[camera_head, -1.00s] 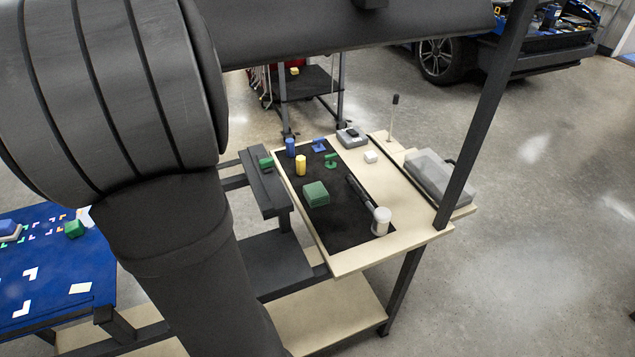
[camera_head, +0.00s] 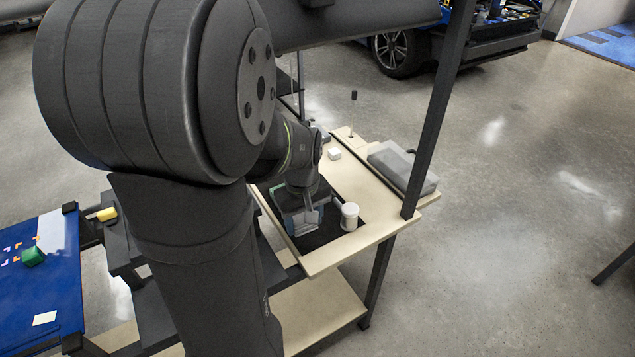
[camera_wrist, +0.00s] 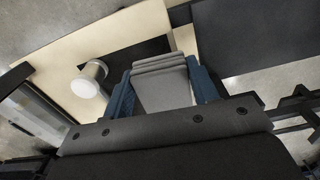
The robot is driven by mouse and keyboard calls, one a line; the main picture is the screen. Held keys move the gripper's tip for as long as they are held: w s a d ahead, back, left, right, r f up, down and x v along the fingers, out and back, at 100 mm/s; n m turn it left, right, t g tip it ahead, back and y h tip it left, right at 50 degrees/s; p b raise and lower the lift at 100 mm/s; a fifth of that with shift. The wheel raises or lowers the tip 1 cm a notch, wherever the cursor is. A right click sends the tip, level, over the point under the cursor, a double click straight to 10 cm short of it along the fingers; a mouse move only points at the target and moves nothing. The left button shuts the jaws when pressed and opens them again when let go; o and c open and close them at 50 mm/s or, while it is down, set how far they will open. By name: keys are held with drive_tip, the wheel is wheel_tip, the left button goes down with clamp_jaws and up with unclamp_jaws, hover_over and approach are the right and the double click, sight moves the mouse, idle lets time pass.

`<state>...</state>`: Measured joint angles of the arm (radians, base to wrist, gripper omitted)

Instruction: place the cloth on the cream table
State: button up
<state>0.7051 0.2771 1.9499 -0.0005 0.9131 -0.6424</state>
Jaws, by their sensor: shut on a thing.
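My gripper (camera_head: 301,208) is over the black mat on the cream table (camera_head: 335,256), pointing down. It is shut on a folded grey cloth (camera_wrist: 163,82). In the wrist view the cloth lies between the two blue fingers, its layered folds at the far end. The cloth (camera_head: 308,222) also shows at the gripper's lower end in the head view. I cannot tell whether it touches the mat. The table's cream surface (camera_wrist: 75,48) shows at the upper left of the wrist view.
A white-capped cylinder (camera_head: 349,216) stands beside the gripper, close on its right. A small white block (camera_head: 334,154) and a grey case (camera_head: 402,166) are farther back. Bare cream surface lies along the right and front. A dark upright post (camera_head: 437,120) rises at the right.

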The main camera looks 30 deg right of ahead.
drive_tip(key=r, duration=0.1)
hover_over(320, 251)
drive_tip(key=s+d, duration=0.4)
drive_tip(key=shift+n, duration=0.4)
drive_tip(key=w+a+f, duration=0.1)
drive_tip(key=w+f, duration=0.1)
drive_tip(key=w, duration=0.1)
drive_tip(key=w+a+f, duration=0.1)
drive_tip(key=w+f, duration=0.1)
drive_tip(key=w, duration=0.2)
drive_tip(key=w+a+f, duration=0.2)
drive_tip(key=w+f, duration=0.1)
drive_tip(key=w, duration=0.1)
drive_tip(key=shift+f, duration=1.95)
drive_tip(key=shift+f, duration=0.15)
drive_tip(key=o, duration=0.9)
drive_tip(key=shift+o, duration=0.2)
